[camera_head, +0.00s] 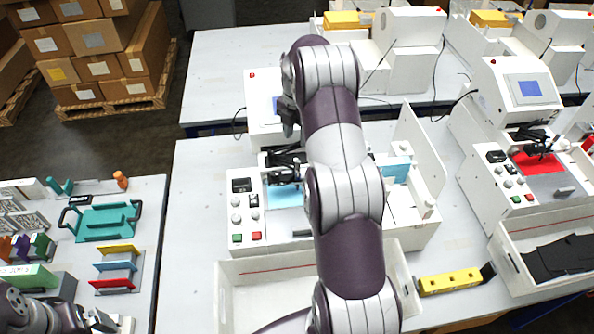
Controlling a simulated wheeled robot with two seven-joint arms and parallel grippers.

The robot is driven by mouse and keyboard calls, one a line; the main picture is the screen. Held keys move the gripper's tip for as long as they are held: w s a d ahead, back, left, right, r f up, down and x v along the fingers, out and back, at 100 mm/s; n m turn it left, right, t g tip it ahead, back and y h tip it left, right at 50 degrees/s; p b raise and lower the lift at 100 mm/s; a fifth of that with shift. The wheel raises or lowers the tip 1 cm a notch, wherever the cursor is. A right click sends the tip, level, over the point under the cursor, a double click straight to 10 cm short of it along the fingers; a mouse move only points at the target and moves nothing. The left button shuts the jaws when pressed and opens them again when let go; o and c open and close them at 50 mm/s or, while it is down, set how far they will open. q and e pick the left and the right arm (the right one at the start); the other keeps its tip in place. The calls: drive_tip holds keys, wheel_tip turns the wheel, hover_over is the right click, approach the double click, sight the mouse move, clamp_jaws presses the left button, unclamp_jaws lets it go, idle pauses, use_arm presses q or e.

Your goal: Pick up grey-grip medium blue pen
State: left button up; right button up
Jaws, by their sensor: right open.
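I cannot make out a grey-grip medium blue pen in this view; it is too small to tell or hidden. My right arm reaches up across the middle and hides part of the white plotter (246,212) behind it. My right gripper (287,122) hangs at the plotter's left rear, above the dark carriage (283,163). It is open, with no pen visible in it. A light blue sheet (285,196) lies in the plotter below. My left gripper (100,321) is low at the bottom left, beside the side table's parts; its jaws are too small to read.
A white bin (240,262) stands before the plotter, and a yellow block (450,282) lies right of it. A second plotter (480,150) with a red sheet stands at right. The left table holds a teal tray (104,222) and coloured racks (117,268). Bare tabletop (195,190) shows left of the plotter.

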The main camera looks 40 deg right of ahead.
sight(298, 161)
drive_tip(key=f, duration=0.6)
drive_tip(key=shift+d+f, duration=0.35)
drive_tip(key=shift+f, duration=0.05)
drive_tip(key=f+p, duration=0.2)
drive_tip(key=p, duration=0.1)
drive_tip(key=shift+s, duration=0.1)
drive_tip(key=f, duration=0.2)
drive_tip(key=f+p, duration=0.1)
drive_tip(key=shift+a+f, duration=0.25)
drive_tip(key=shift+f, duration=0.05)
drive_tip(key=shift+d+f, duration=0.15)
clamp_jaws()
use_arm(q)
wheel_tip(298, 161, up, 3)
drive_tip(key=shift+d+r, duration=0.1)
drive_tip(key=shift+d, duration=0.05)
